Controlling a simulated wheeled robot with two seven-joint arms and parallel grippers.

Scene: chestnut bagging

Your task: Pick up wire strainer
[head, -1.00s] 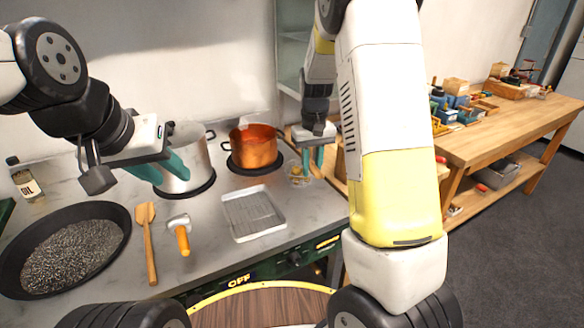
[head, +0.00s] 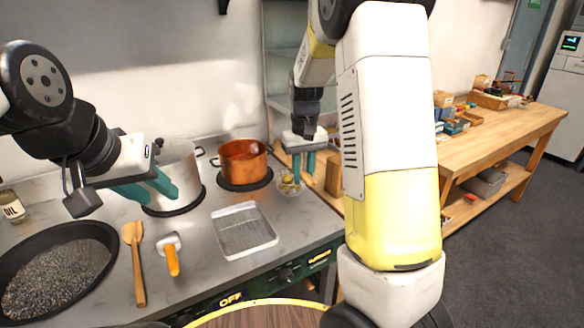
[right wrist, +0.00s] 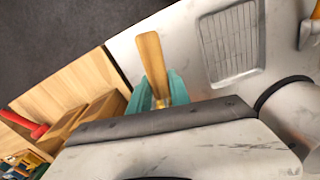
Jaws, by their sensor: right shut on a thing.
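My right gripper (head: 303,166) is over the back right of the counter, its teal fingers pointing down. In the right wrist view, those fingers (right wrist: 160,100) are shut on a light wooden handle (right wrist: 151,58), which I take to be the wire strainer's. The handle sticks out past the fingers, and the rest of it is hidden behind the gripper. In the head view, the small round strainer (head: 288,187) shows beside the fingertips, with a yellowish spot in it; its mesh is too small to make out. My left gripper (head: 148,188) is open and empty, in front of the steel pot (head: 178,160).
A copper pot (head: 242,161) stands left of my right gripper. A wire-racked tray (head: 243,231), an orange-handled tool (head: 171,256), a wooden spatula (head: 135,262) and a dark pan (head: 98,235) lie on the counter. A wooden workbench (head: 500,150) stands at right.

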